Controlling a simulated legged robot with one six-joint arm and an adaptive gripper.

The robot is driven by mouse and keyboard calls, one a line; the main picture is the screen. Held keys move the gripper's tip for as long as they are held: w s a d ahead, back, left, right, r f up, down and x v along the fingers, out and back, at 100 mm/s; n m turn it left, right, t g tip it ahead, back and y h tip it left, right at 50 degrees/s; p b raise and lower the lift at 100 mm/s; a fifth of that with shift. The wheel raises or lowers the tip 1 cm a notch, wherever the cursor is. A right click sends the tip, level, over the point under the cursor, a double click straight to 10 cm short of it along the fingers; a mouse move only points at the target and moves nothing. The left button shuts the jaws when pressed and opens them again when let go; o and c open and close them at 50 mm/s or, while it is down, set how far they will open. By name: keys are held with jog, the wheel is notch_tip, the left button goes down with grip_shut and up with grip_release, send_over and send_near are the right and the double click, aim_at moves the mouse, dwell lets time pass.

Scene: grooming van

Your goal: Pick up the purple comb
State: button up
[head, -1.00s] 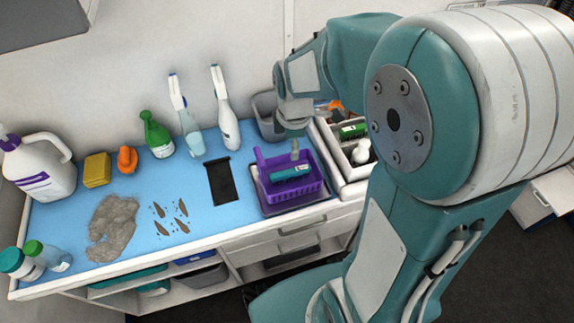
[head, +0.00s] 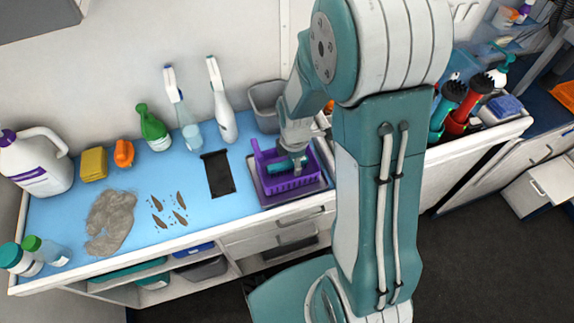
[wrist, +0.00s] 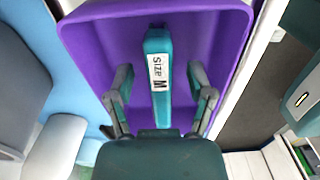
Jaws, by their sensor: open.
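I see no purple comb in these frames. A purple basket (head: 300,183) stands at the right end of the blue counter top; its inside (wrist: 215,45) fills much of the wrist view. A slim teal object (wrist: 156,100) with a white "Size M" label lies in the basket. It also shows in the head view (head: 277,171), partly hidden by my gripper. My gripper (wrist: 159,82) is open, reaching down into the basket with one finger on each side of the teal object. I cannot tell whether the fingers touch it.
A grey bin (head: 266,98) stands behind the basket, with spray bottles (head: 221,110) to its left. A black mat (head: 218,175) lies left of the basket. Hair (head: 111,218), brown clumps and other bottles are further left. My arm hides part of the counter's right side.

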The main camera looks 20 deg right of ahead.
jog(key=shift+f, duration=0.75)
grip_shut()
jog(key=shift+r, duration=0.1)
